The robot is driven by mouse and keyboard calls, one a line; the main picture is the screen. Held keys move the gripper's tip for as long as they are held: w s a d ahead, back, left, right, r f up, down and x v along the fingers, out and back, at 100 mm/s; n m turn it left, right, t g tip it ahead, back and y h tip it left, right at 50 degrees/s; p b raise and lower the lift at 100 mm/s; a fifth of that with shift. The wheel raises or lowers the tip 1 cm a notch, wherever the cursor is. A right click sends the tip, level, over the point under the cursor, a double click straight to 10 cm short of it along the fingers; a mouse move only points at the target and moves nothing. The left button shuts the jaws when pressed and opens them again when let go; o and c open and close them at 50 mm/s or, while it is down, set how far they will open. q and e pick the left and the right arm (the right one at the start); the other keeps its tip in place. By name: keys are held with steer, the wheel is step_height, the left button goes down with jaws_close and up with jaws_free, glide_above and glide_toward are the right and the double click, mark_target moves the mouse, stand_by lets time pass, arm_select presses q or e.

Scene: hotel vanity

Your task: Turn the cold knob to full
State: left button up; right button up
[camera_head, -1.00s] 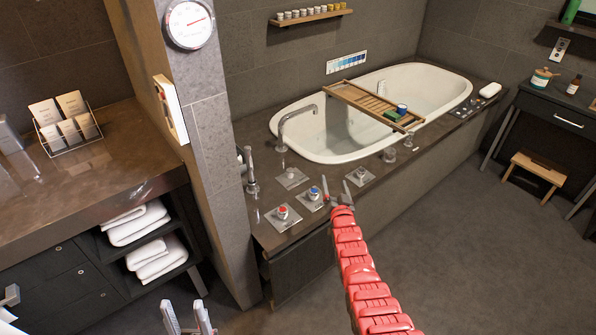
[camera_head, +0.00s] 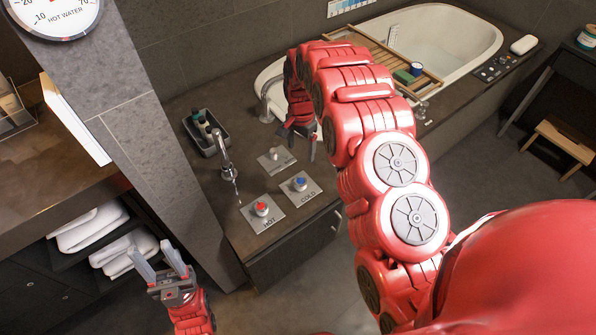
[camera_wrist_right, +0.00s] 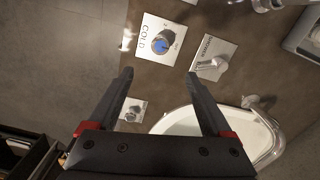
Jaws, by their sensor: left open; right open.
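The cold knob (camera_head: 299,183) has a blue cap and sits on a square plate marked COLD on the tub deck. It also shows in the right wrist view (camera_wrist_right: 162,43), beyond my fingertips and between their lines. The hot knob (camera_head: 262,208), with a red cap, is just to its left. My right gripper (camera_head: 298,150) is open and empty, above the deck behind the cold knob; its fingers (camera_wrist_right: 163,85) are spread in the wrist view. My left gripper (camera_head: 159,256) is open and empty at the lower left, away from the knobs.
A lever plate (camera_head: 276,159) lies behind the cold knob. A faucet (camera_head: 226,158) and a dark tray of bottles (camera_head: 205,130) stand to the left. The white bathtub (camera_head: 470,35) with a wooden rack (camera_head: 375,50) is behind my right arm. A hot water gauge (camera_head: 55,15) hangs at upper left.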

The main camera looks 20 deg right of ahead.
glide_toward(301, 181)
step_height(301, 181, down, 5)
steer(key=shift+f, duration=0.15)
steer(key=shift+w+f, duration=0.1)
steer(key=shift+f, duration=0.25)
steer(key=shift+f+b, duration=0.85)
steer(key=shift+f, duration=0.7)
jaws_close()
